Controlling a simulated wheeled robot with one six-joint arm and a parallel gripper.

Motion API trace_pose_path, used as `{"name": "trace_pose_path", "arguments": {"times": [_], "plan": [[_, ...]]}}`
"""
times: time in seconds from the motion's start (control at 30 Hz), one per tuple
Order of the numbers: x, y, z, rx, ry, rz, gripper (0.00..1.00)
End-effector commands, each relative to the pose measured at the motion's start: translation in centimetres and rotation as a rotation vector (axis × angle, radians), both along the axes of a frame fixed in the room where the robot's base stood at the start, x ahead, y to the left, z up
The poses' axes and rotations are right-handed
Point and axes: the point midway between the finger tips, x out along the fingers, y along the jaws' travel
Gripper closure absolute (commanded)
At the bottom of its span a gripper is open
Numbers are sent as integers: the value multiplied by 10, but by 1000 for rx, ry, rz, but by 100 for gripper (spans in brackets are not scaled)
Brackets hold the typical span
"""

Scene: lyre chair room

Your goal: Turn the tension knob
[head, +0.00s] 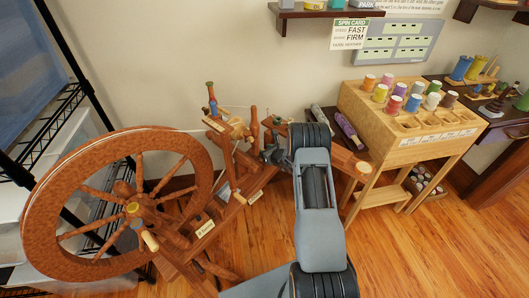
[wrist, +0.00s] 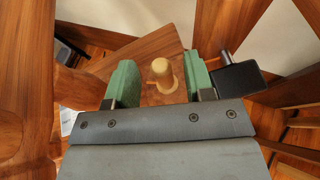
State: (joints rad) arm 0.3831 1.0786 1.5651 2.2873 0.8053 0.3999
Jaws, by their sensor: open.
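A pale wooden knob (wrist: 161,72) with a rounded top stands on a reddish-brown board (wrist: 145,50) in the wrist view. My gripper (wrist: 160,82) is open, with one green finger on each side of the knob. Gaps show between the knob and both fingers, so neither seems to touch it. In the head view the wooden spinning wheel (head: 36,215) stands at the left, its large rim facing me. My arm reaches to its right end there and hides most of the gripper; I cannot make out the gripped area in that view.
Dark wooden beams (wrist: 30,80) rise close to my gripper on the left. A black block (wrist: 238,77) sits beside the right finger. A wooden spool stand (head: 400,120) with colored thread spools is to the right. Wood floor (head: 400,255) is open in front of it.

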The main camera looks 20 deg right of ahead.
Motion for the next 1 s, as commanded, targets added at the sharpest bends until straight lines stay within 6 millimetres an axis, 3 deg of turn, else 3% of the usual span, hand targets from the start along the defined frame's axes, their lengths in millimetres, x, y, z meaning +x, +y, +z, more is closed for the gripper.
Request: {"name": "trace_pose_path", "arguments": {"times": [0.3, 0.8, 1.0], "plan": [[2, 1, -1, 0, 0, 0, 52], [1, 1, -1, 0, 0, 1, 98], [3, -1, -1, 0, -4, 34, 100]]}}
